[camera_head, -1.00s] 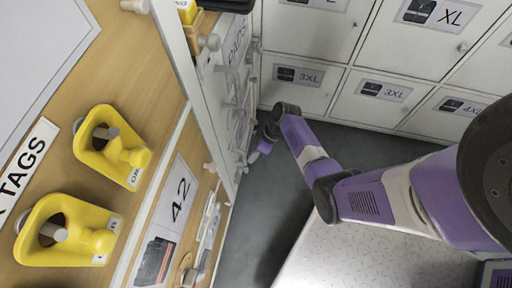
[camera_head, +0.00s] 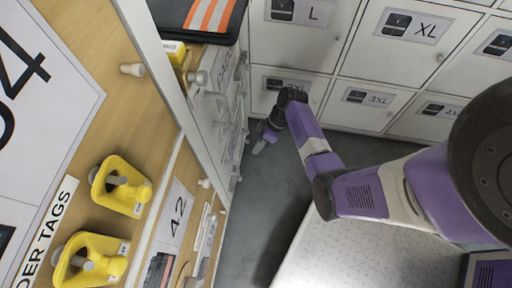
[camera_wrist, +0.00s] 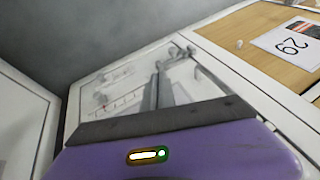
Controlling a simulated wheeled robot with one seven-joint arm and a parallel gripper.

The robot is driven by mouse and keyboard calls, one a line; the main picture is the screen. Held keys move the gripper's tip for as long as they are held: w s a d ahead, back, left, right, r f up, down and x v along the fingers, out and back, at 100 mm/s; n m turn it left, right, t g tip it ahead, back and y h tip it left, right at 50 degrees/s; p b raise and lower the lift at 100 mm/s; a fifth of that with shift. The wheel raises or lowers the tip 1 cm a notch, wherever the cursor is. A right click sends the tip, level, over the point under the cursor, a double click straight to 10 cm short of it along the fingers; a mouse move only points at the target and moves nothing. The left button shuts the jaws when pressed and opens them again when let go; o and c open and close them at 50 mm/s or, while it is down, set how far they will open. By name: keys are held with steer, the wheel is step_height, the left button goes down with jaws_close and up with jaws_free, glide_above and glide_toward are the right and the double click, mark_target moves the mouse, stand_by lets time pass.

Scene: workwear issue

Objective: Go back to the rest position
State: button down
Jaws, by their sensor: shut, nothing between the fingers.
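My gripper (camera_head: 259,146) hangs low at the end of my purple and grey arm in the head view, over the grey floor between the drawer unit and the lockers. It is small there. In the wrist view my gripper's grey fingers (camera_wrist: 158,92) reach forward from the purple wrist, close together. They are shut and hold nothing. Behind them in that view is a white front with handles (camera_wrist: 185,50).
White lockers (camera_head: 410,59) with size labels stand at the back. A white drawer unit (camera_head: 226,112) is left of my gripper. A wooden board (camera_head: 113,104) carries yellow tags (camera_head: 120,187) on pegs. A board marked 29 (camera_wrist: 287,43) shows at right. Grey floor (camera_head: 262,205) is clear.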

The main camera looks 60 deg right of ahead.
stand_by(0.5)
steer(key=w+d+r+m+t+h, duration=0.4)
steer(key=d+r+m+h, duration=0.2)
steer(key=d+h, duration=0.3)
steer(key=s+a+r+t, duration=0.4)
steer(key=s+a+r, duration=0.2)
steer(key=a+r, duration=0.5)
steer(key=s+a+r+t, duration=0.55)
steer(key=a+r, duration=0.35)
steer(key=r, duration=0.4)
steer(key=s+a+r+n+g+y, duration=0.25)
steer(key=s+a+r+y, duration=0.2)
steer(key=s+a, duration=0.55)
step_height(320, 180, up, 28)
steer(key=d+p, duration=0.1)
steer(key=p, duration=2.6)
steer(key=shift+s+d+f+n+t, duration=0.25)
steer(key=shift+s+d+n+t, duration=0.05)
steer(key=shift+s+n+t, duration=0.1)
